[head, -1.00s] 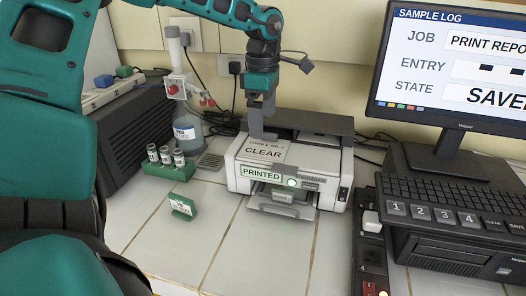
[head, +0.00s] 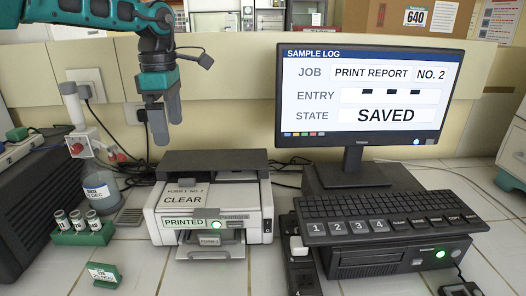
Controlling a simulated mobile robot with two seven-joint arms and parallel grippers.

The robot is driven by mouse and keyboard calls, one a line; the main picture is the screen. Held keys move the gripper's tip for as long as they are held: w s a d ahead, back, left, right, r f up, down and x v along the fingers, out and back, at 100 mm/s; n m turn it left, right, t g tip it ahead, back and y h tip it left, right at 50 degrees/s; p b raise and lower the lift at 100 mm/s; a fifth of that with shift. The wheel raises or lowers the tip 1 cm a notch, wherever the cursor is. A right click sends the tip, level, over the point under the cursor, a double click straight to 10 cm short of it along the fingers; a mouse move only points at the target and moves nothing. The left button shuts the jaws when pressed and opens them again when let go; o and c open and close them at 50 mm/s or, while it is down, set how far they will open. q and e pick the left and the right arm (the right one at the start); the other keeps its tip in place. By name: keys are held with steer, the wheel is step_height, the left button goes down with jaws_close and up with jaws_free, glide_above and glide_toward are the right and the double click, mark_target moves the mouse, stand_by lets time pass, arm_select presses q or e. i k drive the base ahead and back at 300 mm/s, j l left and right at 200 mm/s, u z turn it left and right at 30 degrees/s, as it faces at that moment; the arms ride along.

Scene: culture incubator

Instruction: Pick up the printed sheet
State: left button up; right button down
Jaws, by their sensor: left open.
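A white and dark grey printer (head: 255,222) stands on the tiled bench. Its top carries a panel or sheet reading "FORM 1 NO. 2 CLEAR" (head: 184,197); I cannot tell if this is loose paper. A "PRINTED" label (head: 184,223) and a green light are on its front. A small piece marked "FORM 1" (head: 209,240) shows in the front output slot, above the tray; it may be the end of the printed sheet. My left gripper (head: 168,132) is open and empty, pointing down above the back left of the printer. My right gripper is out of view.
A monitor (head: 370,100) reads "PRINT REPORT NO. 2", "SAVED". A keyboard (head: 395,215) lies right of the printer. A green vial rack (head: 83,233), a bottle (head: 100,192) and a small green sign (head: 103,275) stand to the left. The bench before the printer is clear.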

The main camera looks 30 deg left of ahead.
mark_target(188, 193)
steer(key=k+l, duration=0.35)
steer(key=l, duration=0.15)
steer(key=k+l, duration=0.4)
steer(key=l, duration=0.1)
